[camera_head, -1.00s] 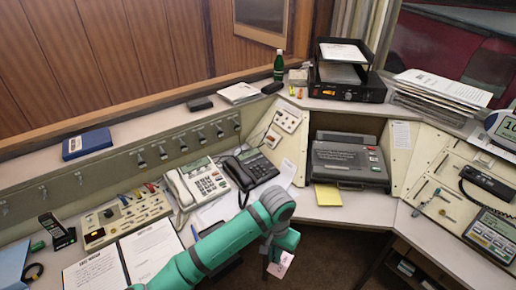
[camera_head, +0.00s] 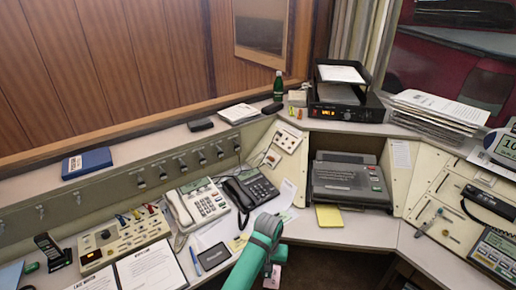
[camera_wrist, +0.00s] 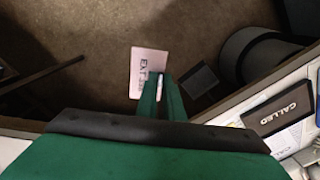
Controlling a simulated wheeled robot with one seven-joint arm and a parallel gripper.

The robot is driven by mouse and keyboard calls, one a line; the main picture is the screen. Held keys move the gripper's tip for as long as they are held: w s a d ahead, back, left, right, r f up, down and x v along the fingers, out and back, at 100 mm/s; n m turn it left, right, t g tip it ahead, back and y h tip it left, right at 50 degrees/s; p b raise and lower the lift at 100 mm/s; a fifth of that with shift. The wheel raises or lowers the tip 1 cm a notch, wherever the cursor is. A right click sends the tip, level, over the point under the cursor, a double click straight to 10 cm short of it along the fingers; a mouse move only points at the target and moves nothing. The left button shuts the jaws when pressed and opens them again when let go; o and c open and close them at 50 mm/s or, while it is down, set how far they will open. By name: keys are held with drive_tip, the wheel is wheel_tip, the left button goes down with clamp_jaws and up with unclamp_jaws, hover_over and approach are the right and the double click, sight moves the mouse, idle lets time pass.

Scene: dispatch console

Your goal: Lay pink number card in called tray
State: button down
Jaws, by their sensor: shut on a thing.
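The pink number card (camera_wrist: 148,73) is pale pink with dark print and is held at the tips of my green gripper (camera_wrist: 160,84) in the wrist view. The gripper is shut on one edge of it, and the card hangs over the brown floor, off the desk edge. In the head view the card (camera_head: 272,277) shows small at the bottom, below my arm. A dark piece lettered CALLED (camera_wrist: 280,106) lies on the desk at the right of the wrist view, apart from the card. I cannot tell whether it is the tray itself or its label.
Two desk phones (camera_head: 200,203), a grey printer-like machine (camera_head: 349,181) and a yellow pad (camera_head: 329,215) stand on the console. A black two-tier tray (camera_head: 342,75) and a green bottle (camera_head: 279,87) are on the upper shelf. A dark round object (camera_wrist: 255,60) is below the desk.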

drive_tip(key=s+a+f+n, duration=0.2)
drive_tip(key=s+a+f, duration=0.1)
drive_tip(key=s+f, duration=0.6)
wheel_tip(320, 180, down, 2)
drive_tip(key=shift+f, duration=0.1)
